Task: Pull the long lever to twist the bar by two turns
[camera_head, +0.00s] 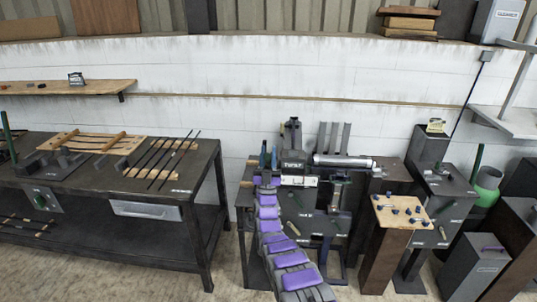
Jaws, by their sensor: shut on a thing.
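A dark workstand (325,222) stands right of centre, with a small labelled box (293,161) and a silver horizontal bar (342,161) along its top. My gripper (268,158) is at the end of my purple and grey arm, at the left end of this stand, with its fingers pointing up. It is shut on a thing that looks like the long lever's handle. A short tan end (253,161) shows just left of the fingers. The rest of the lever is hidden by my gripper and arm, so I cannot tell its angle.
A long dark table (203,165) with wooden frames and thin rods stands at the left. A pegged wooden board (403,211) on a post and several grey pedestals stand at the right. A white wall (230,75) is behind. Some floor is free between table and stand.

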